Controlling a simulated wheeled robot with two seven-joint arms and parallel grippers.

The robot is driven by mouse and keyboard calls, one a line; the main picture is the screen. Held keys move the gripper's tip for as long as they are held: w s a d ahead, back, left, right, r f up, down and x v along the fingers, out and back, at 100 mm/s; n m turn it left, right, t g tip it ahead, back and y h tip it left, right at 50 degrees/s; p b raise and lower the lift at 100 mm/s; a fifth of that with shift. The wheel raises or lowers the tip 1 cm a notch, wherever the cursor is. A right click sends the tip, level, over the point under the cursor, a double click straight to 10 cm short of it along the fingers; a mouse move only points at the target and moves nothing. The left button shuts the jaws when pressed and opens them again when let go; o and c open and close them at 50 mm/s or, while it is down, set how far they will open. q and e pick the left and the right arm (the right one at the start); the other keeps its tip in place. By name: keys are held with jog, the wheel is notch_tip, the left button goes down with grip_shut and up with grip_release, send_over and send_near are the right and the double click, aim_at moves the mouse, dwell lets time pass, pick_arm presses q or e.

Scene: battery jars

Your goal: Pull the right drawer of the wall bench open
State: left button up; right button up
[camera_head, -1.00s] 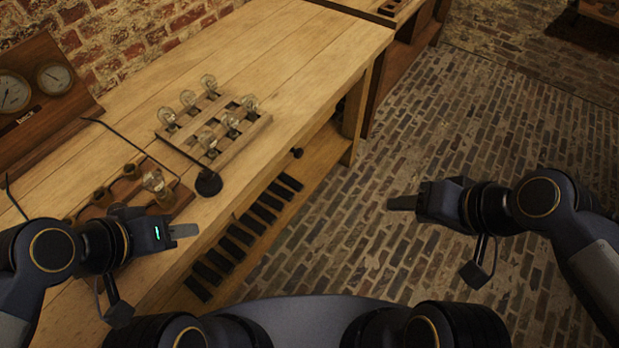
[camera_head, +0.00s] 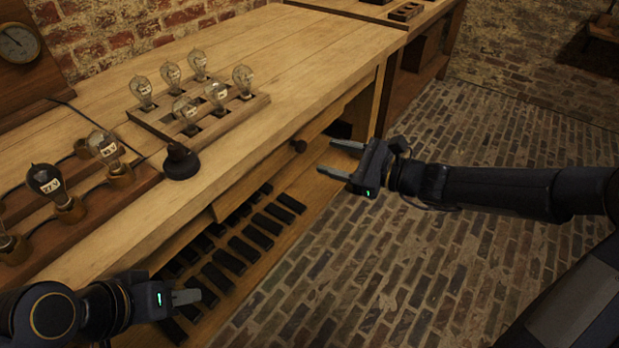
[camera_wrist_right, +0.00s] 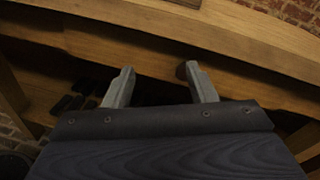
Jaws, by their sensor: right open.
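The wall bench (camera_head: 345,48) runs from lower left to upper right in the head view. Its right drawer (camera_head: 250,184) is a plain wooden front under the top and looks shut. It has a dark round knob (camera_head: 298,146), which also shows in the right wrist view (camera_wrist_right: 181,71), close to the right-hand finger. My right gripper (camera_head: 340,158) is open and empty, its fingers pointing at the drawer front, short of the knob. In the wrist view its fingertips (camera_wrist_right: 160,70) are spread apart. My left gripper (camera_head: 187,297) is low at the bench's front edge, seen edge-on, with nothing visible in it.
Several glass bulbs stand in a wooden rack (camera_head: 245,108) on the bench top, beside a dark round object (camera_head: 181,163). More bulbs stand on a wooden base (camera_head: 95,195) at left. Dark blocks lie on the lower shelf (camera_head: 262,258). The brick floor (camera_head: 450,265) is open at right.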

aim_at(304, 147)
jog(key=w+f+m+t+b, duration=0.2)
jog(key=w+f+m, duration=0.3)
jog(key=f, duration=0.1)
jog(key=x, duration=0.2)
jog(key=b+x, duration=0.1)
jog(key=x, duration=0.4)
jog(key=shift+w+r+b, duration=0.15)
jog(key=shift+r+b, duration=0.1)
jog(key=shift+b, duration=0.1)
pick_arm(q)
notch_tip(304, 147, down, 6)
jog(key=shift+r, duration=0.2)
pick_arm(e)
jog(key=shift+c, duration=0.2)
jog(key=shift+d, duration=0.15)
grip_shut()
